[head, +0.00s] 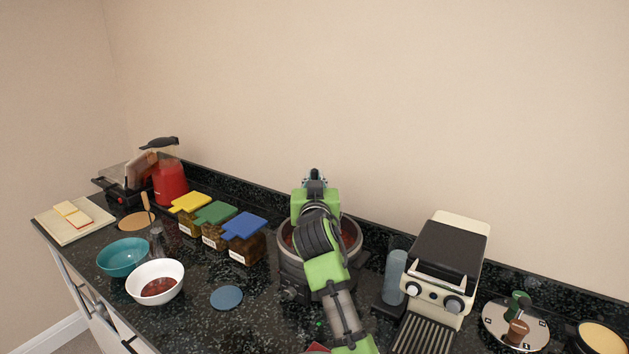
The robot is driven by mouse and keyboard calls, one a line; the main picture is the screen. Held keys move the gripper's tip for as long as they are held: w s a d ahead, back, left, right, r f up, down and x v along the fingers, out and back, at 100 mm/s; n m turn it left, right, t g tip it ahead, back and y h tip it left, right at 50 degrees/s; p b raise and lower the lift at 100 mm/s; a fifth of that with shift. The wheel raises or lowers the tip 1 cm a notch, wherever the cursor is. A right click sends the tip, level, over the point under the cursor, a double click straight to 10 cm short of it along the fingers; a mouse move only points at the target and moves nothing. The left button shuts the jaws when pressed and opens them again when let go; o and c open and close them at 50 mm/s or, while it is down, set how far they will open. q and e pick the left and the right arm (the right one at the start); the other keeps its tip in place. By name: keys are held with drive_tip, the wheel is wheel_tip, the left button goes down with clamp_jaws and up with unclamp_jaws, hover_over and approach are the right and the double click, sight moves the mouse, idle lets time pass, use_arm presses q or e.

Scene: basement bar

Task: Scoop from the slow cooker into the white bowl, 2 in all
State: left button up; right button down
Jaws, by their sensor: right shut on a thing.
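The slow cooker (289,280) stands on the dark counter, its round pot partly hidden behind my green and grey right arm. Reddish-brown food shows inside its rim. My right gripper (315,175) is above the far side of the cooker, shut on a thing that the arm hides. The white bowl (172,291) stands at the front left of the counter, with some reddish-brown food in its bottom. My left gripper is not in view.
A teal bowl (121,258) is beside the white bowl. Jars with yellow, green and blue lids (243,226) stand left of the cooker. A blue coaster (227,298) lies between bowl and cooker. A cream coffee machine (444,270) is on the right.

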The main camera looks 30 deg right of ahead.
drive_tip(key=shift+r+p, duration=2.7)
drive_tip(key=shift+r, duration=0.95)
drive_tip(key=shift+f, duration=0.1)
